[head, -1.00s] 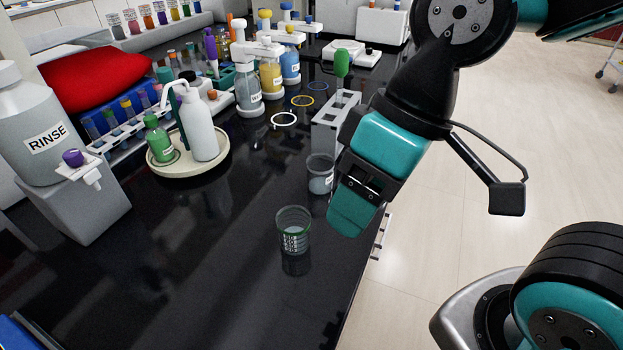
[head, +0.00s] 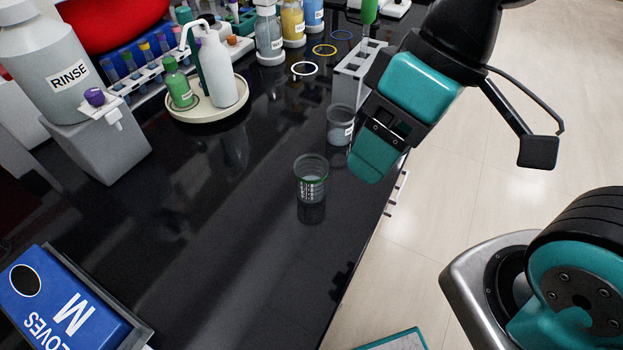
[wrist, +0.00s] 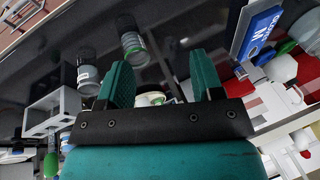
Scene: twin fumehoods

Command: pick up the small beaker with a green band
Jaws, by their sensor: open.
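The small beaker with a green band (head: 311,181) stands upright on the black bench, near its right edge in the head view. It is clear glass with white marks. In the wrist view the beaker (wrist: 133,46) shows beyond the fingers, above the gap and towards the left finger. My gripper (head: 375,155) is to the right of the beaker in the head view and apart from it. In the wrist view my gripper (wrist: 160,75) has its two teal fingers spread with nothing held between them.
A second grey beaker (head: 340,127) stands just behind the banded one, close to my gripper. A grey rack (head: 357,75) stands behind that. A round tray (head: 208,110) with bottles, a rinse bottle (head: 45,75) and a blue gloves box (head: 60,300) are left. The bench between is clear.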

